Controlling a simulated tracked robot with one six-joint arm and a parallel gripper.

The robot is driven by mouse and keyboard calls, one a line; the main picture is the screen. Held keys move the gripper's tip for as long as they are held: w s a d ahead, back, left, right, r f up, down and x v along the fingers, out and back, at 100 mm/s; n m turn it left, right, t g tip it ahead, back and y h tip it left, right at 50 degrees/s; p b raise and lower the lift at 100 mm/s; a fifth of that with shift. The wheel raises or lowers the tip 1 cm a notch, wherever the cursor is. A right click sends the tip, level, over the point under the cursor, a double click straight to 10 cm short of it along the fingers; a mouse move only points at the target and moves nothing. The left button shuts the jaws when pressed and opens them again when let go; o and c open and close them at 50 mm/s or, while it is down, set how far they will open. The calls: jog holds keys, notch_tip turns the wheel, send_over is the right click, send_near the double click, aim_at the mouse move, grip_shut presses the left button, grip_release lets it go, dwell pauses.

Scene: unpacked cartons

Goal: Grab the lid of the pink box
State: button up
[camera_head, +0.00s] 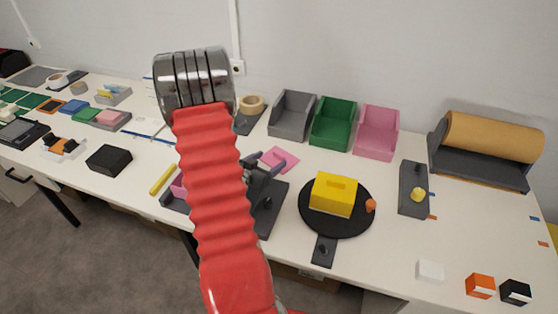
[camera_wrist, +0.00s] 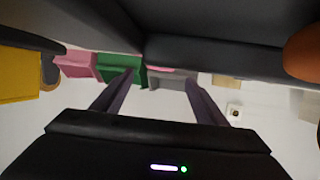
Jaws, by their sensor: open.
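A flat pink piece (camera_head: 281,158), possibly the lid, lies behind my gripper (camera_head: 263,163) in the head view. A pink block (camera_head: 179,187) sits in a grey tray (camera_head: 172,203) left of my red arm, which hides part of it. An open pink bin (camera_head: 378,132) stands at the back with no lid visible on it; the wrist view also shows a pink bin (camera_wrist: 73,64).
Green (camera_head: 333,123) and grey (camera_head: 292,115) bins stand beside the pink bin. A yellow block (camera_head: 334,194) rests on a round black plate (camera_head: 318,223) right of my gripper. A tape roll (camera_head: 251,104) lies behind.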

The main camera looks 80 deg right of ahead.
aim_at(278, 155)
jog(key=shift+x, duration=2.55)
jog(key=shift+c, duration=0.4)
jog(key=c, duration=1.1)
